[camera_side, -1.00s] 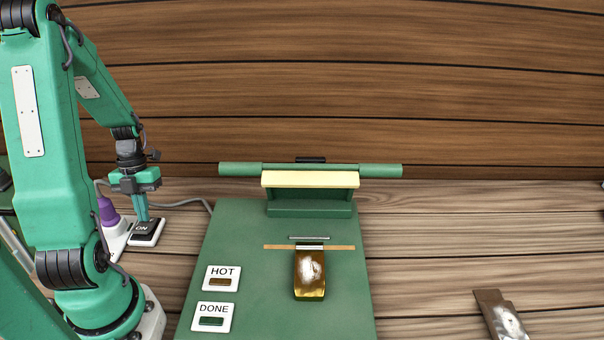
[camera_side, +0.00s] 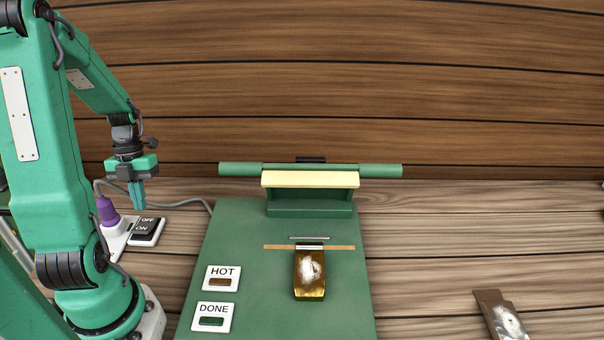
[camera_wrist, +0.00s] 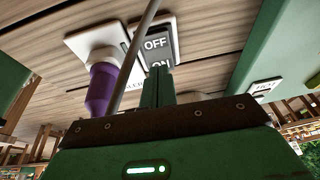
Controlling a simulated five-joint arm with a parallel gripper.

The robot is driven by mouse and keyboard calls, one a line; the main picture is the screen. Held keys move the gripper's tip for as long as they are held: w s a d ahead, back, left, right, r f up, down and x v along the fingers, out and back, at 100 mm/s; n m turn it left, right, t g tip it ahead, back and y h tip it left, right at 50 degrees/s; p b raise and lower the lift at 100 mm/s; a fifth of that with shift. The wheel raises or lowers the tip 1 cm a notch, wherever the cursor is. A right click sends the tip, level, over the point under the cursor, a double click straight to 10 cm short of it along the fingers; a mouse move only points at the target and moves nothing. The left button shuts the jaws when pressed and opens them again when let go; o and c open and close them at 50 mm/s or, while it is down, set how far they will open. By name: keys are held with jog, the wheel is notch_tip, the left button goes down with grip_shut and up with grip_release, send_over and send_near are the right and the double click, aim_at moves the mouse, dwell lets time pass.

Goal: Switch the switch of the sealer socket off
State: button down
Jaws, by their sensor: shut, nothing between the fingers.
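The sealer socket (camera_side: 118,240) is a white plate on the table at the left, with a purple plug (camera_side: 107,211) in it. Its dark rocker switch (camera_side: 145,227) has OFF on the far half and ON on the near half. The switch (camera_wrist: 157,44) and plug (camera_wrist: 101,88) also show in the wrist view. My gripper (camera_side: 137,205) is shut and empty, pointing down just above and behind the switch, apparently apart from it. In the wrist view its fingers (camera_wrist: 161,85) cover part of the ON label.
The green sealer (camera_side: 250,230) with its raised arm (camera_side: 310,170) stands right of the socket, with HOT (camera_side: 222,278) and DONE (camera_side: 212,317) panels and a pouch (camera_side: 310,273) on it. A grey cable (camera_side: 185,203) runs between them. Another pouch (camera_side: 500,315) lies at the right.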

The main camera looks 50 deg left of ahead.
jog(key=w+a+r, duration=0.4)
jog(key=r, duration=0.4)
jog(key=shift+r, duration=0.4)
jog(key=shift+a, duration=0.1)
jog(key=shift+w, duration=0.1)
jog(key=w+d+r+m+t+y, duration=0.25)
jog(key=d+m, duration=0.45)
jog(key=m, duration=0.4)
jog(key=w+d+r+m+t+y, duration=0.15)
jog(key=d+r+m, duration=0.25)
jog(key=d+m, duration=0.5)
jog(key=s+d+r+m+t, duration=0.1)
jog(key=d+m, duration=0.4)
jog(key=m, duration=0.7)
jog(key=s+d+r+m+t+h, duration=0.1)
jog(key=d+m, duration=0.5)
jog(key=m, duration=0.7)
jog(key=shift+s+r+t, duration=0.15)
jog(key=shift+r+t, duration=0.1)
jog(key=shift+t, duration=0.65)
